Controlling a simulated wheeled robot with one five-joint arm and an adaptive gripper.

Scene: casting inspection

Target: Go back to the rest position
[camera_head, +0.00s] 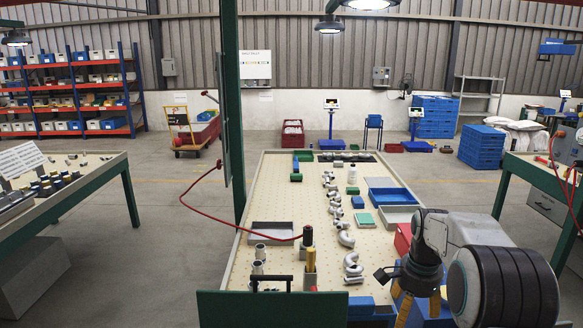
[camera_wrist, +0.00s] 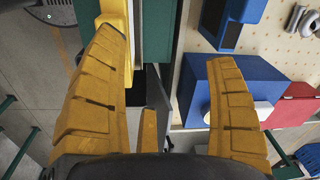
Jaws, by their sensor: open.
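My gripper (camera_head: 418,308) hangs at the table's front right corner in the head view, below my grey and black arm. In the wrist view my gripper (camera_wrist: 166,52) shows its yellow fingers spread wide, with nothing held between them. A blue bin (camera_wrist: 245,85) lies behind the right finger and is partly covered by it. Green frame and a dark gap show between the fingers. In the head view a blue container is partly hidden behind the gripper.
The perforated inspection table (camera_head: 285,185) carries several metal pipe fittings (camera_head: 346,239), grey trays (camera_head: 272,231) and a blue tray (camera_head: 393,197). A red bin (camera_head: 403,238) stands close beside my arm. Green-framed benches stand left and right, with open floor (camera_head: 175,240) between.

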